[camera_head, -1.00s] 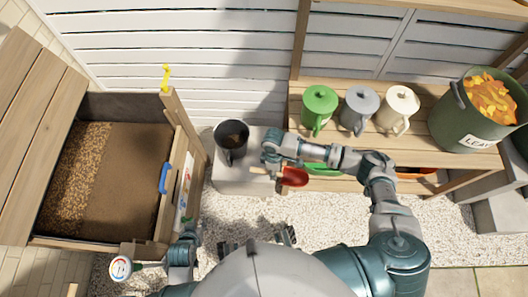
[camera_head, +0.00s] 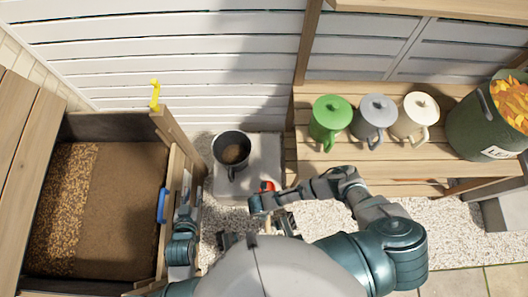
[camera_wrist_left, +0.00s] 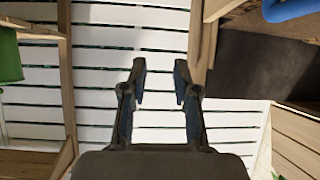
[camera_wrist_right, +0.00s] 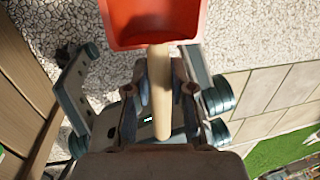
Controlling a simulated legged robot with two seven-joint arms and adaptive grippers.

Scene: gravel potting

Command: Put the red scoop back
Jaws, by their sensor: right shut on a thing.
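The red scoop (camera_wrist_right: 152,22) is in my right gripper (camera_wrist_right: 160,85); its fingers are shut around the pale wooden handle (camera_wrist_right: 160,100) in the right wrist view. In the head view only a small red part of the scoop (camera_head: 268,186) shows beside my right arm, in front of the grey block; the arm hides most of the rest. My left gripper (camera_wrist_left: 161,80) is open and empty in the left wrist view. In the head view it (camera_head: 186,197) is beside the wooden bin, near a blue handle (camera_head: 162,206).
A dark pot with soil (camera_head: 231,150) stands on a grey block (camera_head: 262,160). The wooden bin (camera_head: 172,128) holds soil and gravel, with a yellow object on its rim (camera_head: 154,95). Green, grey and cream cans (camera_head: 330,118) stand on a wooden shelf (camera_head: 300,140). A leaf bucket (camera_head: 475,130) is right.

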